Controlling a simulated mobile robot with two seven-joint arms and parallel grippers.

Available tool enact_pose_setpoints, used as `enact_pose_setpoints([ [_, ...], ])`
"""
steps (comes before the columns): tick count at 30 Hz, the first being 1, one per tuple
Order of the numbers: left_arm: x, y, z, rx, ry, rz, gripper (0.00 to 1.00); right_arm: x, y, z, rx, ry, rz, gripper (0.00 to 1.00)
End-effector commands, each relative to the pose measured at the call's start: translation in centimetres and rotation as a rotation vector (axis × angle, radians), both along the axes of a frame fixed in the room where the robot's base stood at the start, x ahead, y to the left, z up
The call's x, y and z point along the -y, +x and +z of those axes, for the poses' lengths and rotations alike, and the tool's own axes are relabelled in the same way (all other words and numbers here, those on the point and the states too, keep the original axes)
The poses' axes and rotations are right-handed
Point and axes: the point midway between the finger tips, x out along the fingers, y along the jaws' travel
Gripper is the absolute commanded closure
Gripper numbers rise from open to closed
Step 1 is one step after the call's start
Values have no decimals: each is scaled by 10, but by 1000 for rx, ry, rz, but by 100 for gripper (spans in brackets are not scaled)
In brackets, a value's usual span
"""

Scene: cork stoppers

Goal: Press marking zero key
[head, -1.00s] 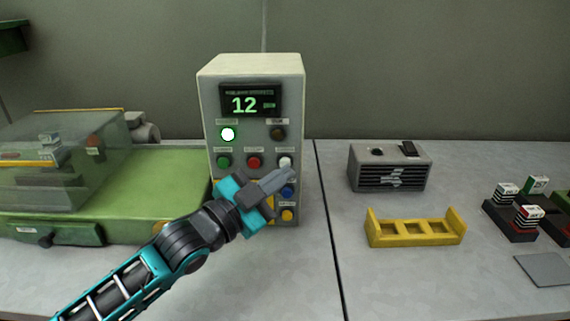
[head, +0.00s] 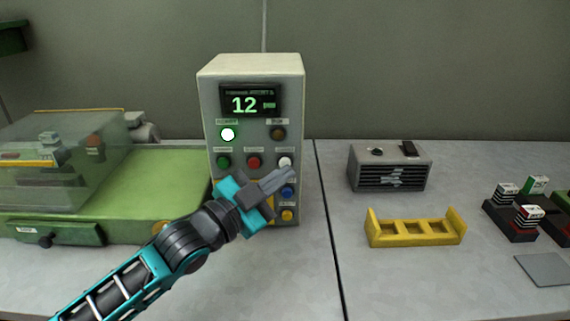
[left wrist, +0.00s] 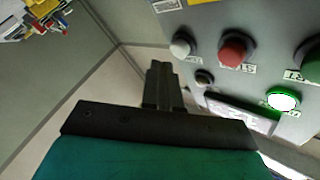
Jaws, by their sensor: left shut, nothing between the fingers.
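A grey control box (head: 209,95) stands on the bench, its display (head: 250,101) reading 12. Its front has green (head: 223,161), red (head: 254,161), white (head: 285,160), blue (head: 288,191) and yellow (head: 287,214) buttons. Their labels are too small to read, so I cannot tell which is the marking zero key. My left gripper (head: 291,173) is shut and empty, its tip just below the white button in the head view. In the left wrist view the fingertips (left wrist: 161,68) show beside the white button (left wrist: 181,46); contact cannot be told. My right gripper is out of view.
A lit lamp (head: 228,134) and a dark lamp (head: 278,133) sit above the buttons. A green machine (head: 160,180) with a clear cover stands left. A grey vented box (head: 390,168), a yellow rack (head: 415,228) and striped stamps (head: 507,192) are on the right.

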Motion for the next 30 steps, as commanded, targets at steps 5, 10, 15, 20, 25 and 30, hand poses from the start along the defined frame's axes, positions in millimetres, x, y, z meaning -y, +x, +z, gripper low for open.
enact_pose_setpoints([
  [5,0,0,0,0,0,0,100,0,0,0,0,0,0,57],
  [10,0,1,0,1,1,0,100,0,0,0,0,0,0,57],
  [15,0,7,0,0,1,1,100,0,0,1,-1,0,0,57],
  [20,0,9,0,-1,-1,0,100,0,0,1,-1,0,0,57],
  [25,0,9,0,-1,-1,0,100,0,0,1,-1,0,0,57],
  [30,0,9,0,1,-1,-1,100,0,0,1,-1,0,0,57],
])
